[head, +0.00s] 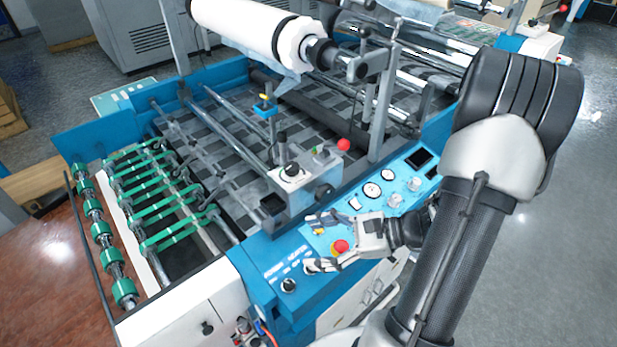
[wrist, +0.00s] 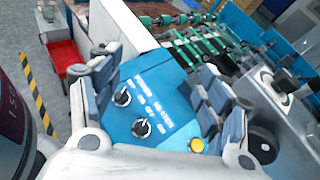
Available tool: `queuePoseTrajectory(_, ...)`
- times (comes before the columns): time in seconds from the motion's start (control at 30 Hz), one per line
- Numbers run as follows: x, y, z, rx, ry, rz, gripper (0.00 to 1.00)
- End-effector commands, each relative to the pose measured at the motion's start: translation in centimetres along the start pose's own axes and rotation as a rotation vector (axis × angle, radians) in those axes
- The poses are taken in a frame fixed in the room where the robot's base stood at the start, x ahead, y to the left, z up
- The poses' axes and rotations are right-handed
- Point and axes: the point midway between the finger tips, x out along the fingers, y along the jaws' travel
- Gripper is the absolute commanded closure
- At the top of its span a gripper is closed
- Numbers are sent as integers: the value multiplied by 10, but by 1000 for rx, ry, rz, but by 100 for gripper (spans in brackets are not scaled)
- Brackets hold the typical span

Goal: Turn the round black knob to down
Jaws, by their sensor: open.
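Two round black knobs with white marks sit on the blue control panel (wrist: 150,75), beside the printed words POWER and HEATER. One knob (wrist: 122,97) is nearer my left finger in the wrist view; it also shows near the panel's front corner in the head view (head: 289,285). The other knob (wrist: 158,127) lies lower right, between the fingers in the wrist view; in the head view my gripper partly hides it. I cannot tell which knob the task names. My gripper (head: 318,243) is open and empty above the panel, its fingers (wrist: 155,72) spread around the knob area.
A red button with a yellow base (head: 340,247) stands close to my gripper. A grey box (head: 300,185) with another red button stands behind the panel. Green-banded rollers (head: 160,205) lie to the left. Gauges and pale knobs (head: 395,200) line the panel's far part.

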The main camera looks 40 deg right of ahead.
Motion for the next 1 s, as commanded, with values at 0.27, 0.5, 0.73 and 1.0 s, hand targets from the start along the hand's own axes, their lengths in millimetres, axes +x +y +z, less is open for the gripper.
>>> queuePoseTrajectory(0.27,-85,-43,-78,414,-284,-571,29)
queuePoseTrajectory(0.5,-114,-47,-106,505,-362,-744,29)
queuePoseTrajectory(0.73,-92,-68,-102,504,-360,-739,29)
queuePoseTrajectory(1.0,-51,-110,-94,502,-359,-737,29)
